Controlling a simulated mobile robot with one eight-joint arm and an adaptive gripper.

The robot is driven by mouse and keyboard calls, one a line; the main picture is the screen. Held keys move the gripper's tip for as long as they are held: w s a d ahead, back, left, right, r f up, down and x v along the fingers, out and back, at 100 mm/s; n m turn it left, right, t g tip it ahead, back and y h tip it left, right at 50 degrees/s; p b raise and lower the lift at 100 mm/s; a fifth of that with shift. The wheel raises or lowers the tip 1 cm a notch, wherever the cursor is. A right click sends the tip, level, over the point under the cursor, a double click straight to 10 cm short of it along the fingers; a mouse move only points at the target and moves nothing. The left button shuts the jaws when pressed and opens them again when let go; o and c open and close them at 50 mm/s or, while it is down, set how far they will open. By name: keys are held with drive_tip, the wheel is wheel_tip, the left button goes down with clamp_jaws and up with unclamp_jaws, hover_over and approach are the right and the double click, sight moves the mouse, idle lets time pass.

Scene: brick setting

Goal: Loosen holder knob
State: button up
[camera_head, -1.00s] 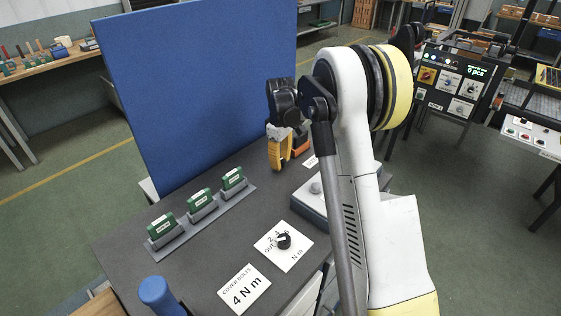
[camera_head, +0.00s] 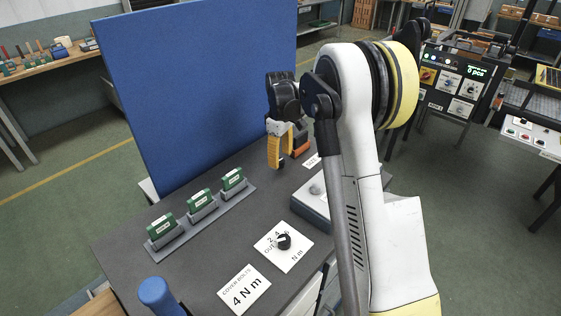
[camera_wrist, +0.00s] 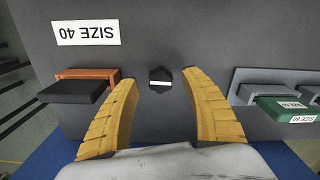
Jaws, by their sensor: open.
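A small black knob (camera_wrist: 160,84) with a white mark across it shows on the dark panel in the wrist view. It lies between the two yellow fingers of my gripper (camera_wrist: 158,76), which are open and apart from it on both sides. An orange and black holder (camera_wrist: 86,82) is left of the fingers, beside a white "SIZE 40" label (camera_wrist: 86,32). In the head view my gripper (camera_head: 280,162) points down at the far part of the dark table, in front of the blue panel. The knob cannot be made out there.
Green blocks stand in a grey rack (camera_head: 214,217) on the table. A dial (camera_head: 283,241) on a torque card, a "4 N m" card (camera_head: 244,290) and a grey box (camera_head: 312,205) are nearer. The blue panel (camera_head: 200,90) rises behind the table.

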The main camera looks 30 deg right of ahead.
sight(280, 162)
wheel_tip(280, 162, up, 10)
idle(0.3)
idle(0.3)
drive_tip(key=s+a+r+m+t+b, duration=0.2)
drive_tip(key=s+a, duration=0.3)
drive_tip(key=s, duration=0.3)
drive_tip(key=s+a+r+m+t+b, duration=0.2)
drive_tip(key=s+a, duration=0.2)
drive_tip(key=s, duration=0.4)
drive_tip(key=s+a+f+m+t+b, duration=0.1)
drive_tip(key=s+f, duration=0.2)
drive_tip(key=s, duration=0.1)
drive_tip(key=s+a+f+m+t+b, duration=0.1)
drive_tip(key=s+a+f, duration=0.1)
drive_tip(key=s, duration=0.3)
drive_tip(key=s+a+f+t+b, duration=0.1)
drive_tip(key=s+f, duration=0.3)
drive_tip(key=s, duration=0.1)
drive_tip(key=shift+s+a+m, duration=0.15)
drive_tip(key=shift+a+m, duration=0.25)
